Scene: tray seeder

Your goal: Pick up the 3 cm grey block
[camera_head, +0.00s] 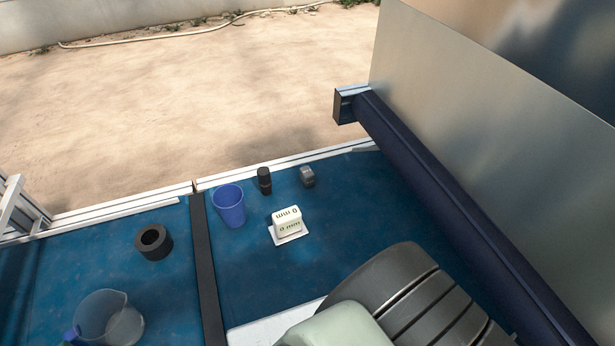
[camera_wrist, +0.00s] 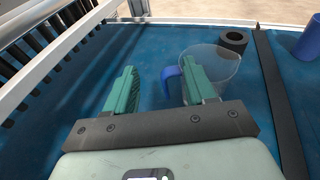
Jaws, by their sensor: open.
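The small grey block (camera_head: 307,176) sits on the blue surface near the back rail in the head view, just right of a small black cylinder. It does not show in the wrist view. My gripper (camera_wrist: 158,75) is open, with two green fingers spread apart and no block between them. The fingers point over the left part of the surface, close to a clear jug (camera_wrist: 222,72) with a blue handle. The right finger overlaps the jug in the picture; I cannot tell whether they touch.
A blue cup (camera_head: 229,206), the black cylinder (camera_head: 264,181) and a white printed block (camera_head: 287,222) stand near the grey block. A black ring (camera_head: 154,242) and the jug (camera_head: 108,322) lie left of a dark divider strip (camera_head: 207,275). A dark blue beam (camera_head: 440,190) borders the right.

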